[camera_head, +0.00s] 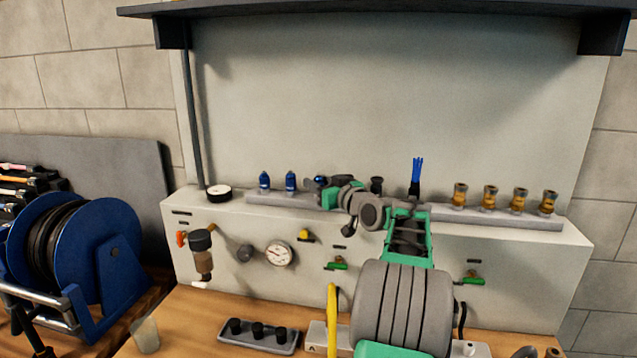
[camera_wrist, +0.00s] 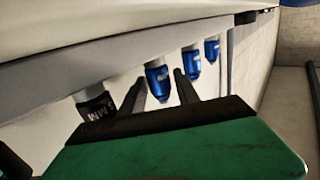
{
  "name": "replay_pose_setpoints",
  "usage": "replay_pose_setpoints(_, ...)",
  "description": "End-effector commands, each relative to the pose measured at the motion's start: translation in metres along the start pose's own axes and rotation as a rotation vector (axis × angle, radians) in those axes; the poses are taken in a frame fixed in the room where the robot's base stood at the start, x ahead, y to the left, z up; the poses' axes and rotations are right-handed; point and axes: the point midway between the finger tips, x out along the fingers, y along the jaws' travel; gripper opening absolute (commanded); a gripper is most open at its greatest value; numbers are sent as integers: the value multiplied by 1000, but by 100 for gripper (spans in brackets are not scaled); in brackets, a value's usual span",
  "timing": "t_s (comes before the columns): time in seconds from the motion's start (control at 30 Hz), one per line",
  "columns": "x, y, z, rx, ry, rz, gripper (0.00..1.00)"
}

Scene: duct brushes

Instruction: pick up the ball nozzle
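Three blue nozzles show in the wrist view: a near one (camera_wrist: 158,82), a middle one (camera_wrist: 191,63) and a far one (camera_wrist: 212,49). I cannot tell by shape which is the ball nozzle. In the head view two of them, a left one (camera_head: 264,181) and a right one (camera_head: 290,181), stand upright on the grey rail; the third is partly hidden by my gripper (camera_head: 322,187). In the wrist view my gripper (camera_wrist: 160,78) is open, with the near blue nozzle appearing between its two dark fingers. I cannot tell whether they touch it.
A black labelled fitting (camera_wrist: 97,103) stands left of the fingers in the wrist view. On the rail (camera_head: 500,215) are a blue brush (camera_head: 416,174) and several brass fittings (camera_head: 490,197). A round gauge (camera_head: 218,193) lies left of the rail. A dark shelf (camera_head: 380,10) overhangs above.

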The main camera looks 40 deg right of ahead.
Motion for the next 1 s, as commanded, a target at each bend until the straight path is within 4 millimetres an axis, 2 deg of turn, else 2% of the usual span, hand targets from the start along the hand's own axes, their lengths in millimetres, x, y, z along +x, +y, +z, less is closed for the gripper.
replay_pose_setpoints(0.1,0,0,0,0,0,0,36)
replay_pose_setpoints(0.53,-1,0,0,0,0,0,1)
replay_pose_setpoints(1.0,-1,0,-3,-2,2,0,0)
